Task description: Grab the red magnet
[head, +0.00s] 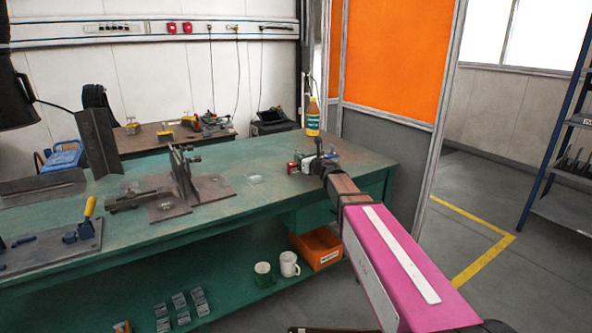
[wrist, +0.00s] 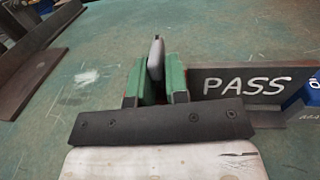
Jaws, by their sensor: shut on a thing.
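My gripper (wrist: 156,80) has its green-padded fingers shut on a thin, pale grey upright edge, with slivers of red beside the pads. I take this to be the red magnet (wrist: 155,58), seen edge-on and mostly hidden by the fingers. In the head view the red magnet (head: 292,168) shows as a small red patch at the right end of the green bench, at my gripper (head: 307,165). Whether it touches the bench top is hard to tell.
A dark plate marked PASS (wrist: 250,84) lies right of the fingers, with a blue object (wrist: 304,95) at its end. A yellow bottle (head: 313,118) stands behind my gripper. Steel fixtures (head: 185,190) occupy the left of the green bench (head: 255,203). An orange bin (head: 318,248) sits below.

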